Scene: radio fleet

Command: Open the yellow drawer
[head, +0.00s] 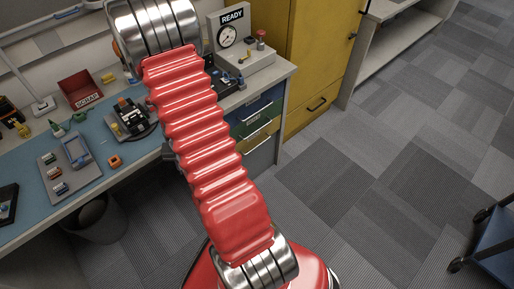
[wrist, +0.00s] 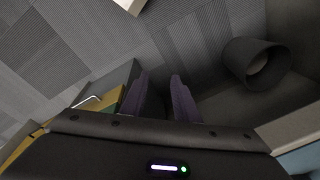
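The yellow drawer (head: 258,138) is in the drawer unit under the right end of the desk, below a blue and a green drawer. Its front looks closed; my red arm covers its left part in the head view. In the wrist view a yellow front (wrist: 106,101) with a pale bar handle (wrist: 88,101) shows at lower left, probably this drawer. My gripper (wrist: 158,84) has its two dark purple fingers apart, with nothing seen between them. The handle lies left of both fingers, outside the gap. In the head view my gripper is hidden behind the arm.
A grey bin (head: 97,220) stands under the desk; it also shows in the wrist view (wrist: 258,64). A tall yellow cabinet (head: 325,50) stands right of the drawer unit. The desk top (head: 20,165) holds several tools and parts.

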